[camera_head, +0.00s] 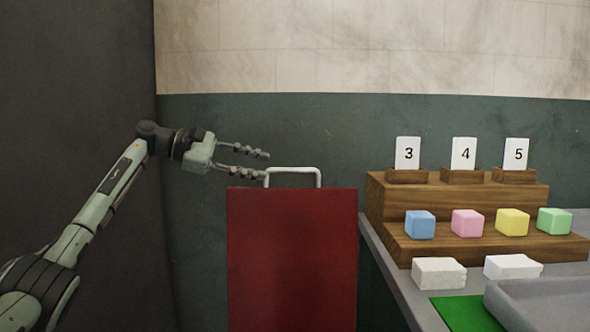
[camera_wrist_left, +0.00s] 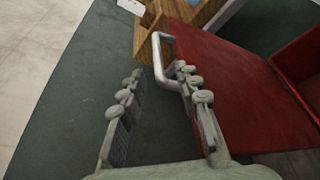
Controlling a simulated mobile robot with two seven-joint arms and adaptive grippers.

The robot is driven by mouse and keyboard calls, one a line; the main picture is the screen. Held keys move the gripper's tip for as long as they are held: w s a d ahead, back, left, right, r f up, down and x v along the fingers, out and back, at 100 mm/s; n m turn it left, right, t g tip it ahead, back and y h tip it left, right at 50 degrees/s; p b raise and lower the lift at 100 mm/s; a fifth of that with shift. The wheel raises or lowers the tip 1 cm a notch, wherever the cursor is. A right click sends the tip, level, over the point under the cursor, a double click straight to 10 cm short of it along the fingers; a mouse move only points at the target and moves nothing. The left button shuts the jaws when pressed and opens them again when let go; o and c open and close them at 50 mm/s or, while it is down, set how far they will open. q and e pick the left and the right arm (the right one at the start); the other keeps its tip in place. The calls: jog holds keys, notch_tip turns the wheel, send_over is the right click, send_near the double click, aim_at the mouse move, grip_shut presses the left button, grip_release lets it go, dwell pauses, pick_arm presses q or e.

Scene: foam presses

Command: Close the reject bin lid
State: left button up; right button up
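The red reject bin lid (camera_head: 292,260) stands raised, its broad face toward the head camera. A pale bar handle (camera_head: 293,169) is on its top edge. My left gripper (camera_head: 265,165) is open and empty, at the left end of the handle. Its lower finger overlaps that end in the head view; I cannot tell if they touch. In the left wrist view the handle (camera_wrist_left: 160,60) shows just beyond and between the fingertips, close to the right finger, with the lid (camera_wrist_left: 235,95) to the right. Part of the red bin (camera_wrist_left: 300,65) shows at the right edge. My right gripper is out of view.
Right of the lid is a grey table (camera_head: 395,270) with a wooden stepped stand (camera_head: 480,248) holding numbered cards and several coloured foam blocks. Two white foam pieces (camera_head: 438,273), a green mat (camera_head: 465,313) and a grey tray (camera_head: 545,305) are in front. A dark wall (camera_head: 75,90) is at left.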

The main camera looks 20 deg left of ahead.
aim_at(282, 169)
pick_arm(q)
jog(key=shift+w+d, duration=0.15)
jog(key=shift+w, duration=0.1)
jog(key=shift+w+d, duration=0.15)
jog(key=shift+d, duration=0.2)
jog(key=x, duration=0.5)
jog(key=shift+d+p, duration=0.15)
jog(key=shift+p, duration=0.25)
jog(key=shift+w+d+f, duration=0.15)
jog(key=shift+w+d, duration=0.05)
jog(key=shift+d, duration=0.25)
jog(key=shift+w, duration=0.1)
pick_arm(e)
notch_tip(282, 169, down, 2)
jog(key=shift+a+f, duration=0.1)
jog(key=shift+f, duration=0.05)
pick_arm(q)
grip_shut()
pick_arm(e)
jog(key=shift+s, duration=0.1)
jog(key=shift+s, duration=0.15)
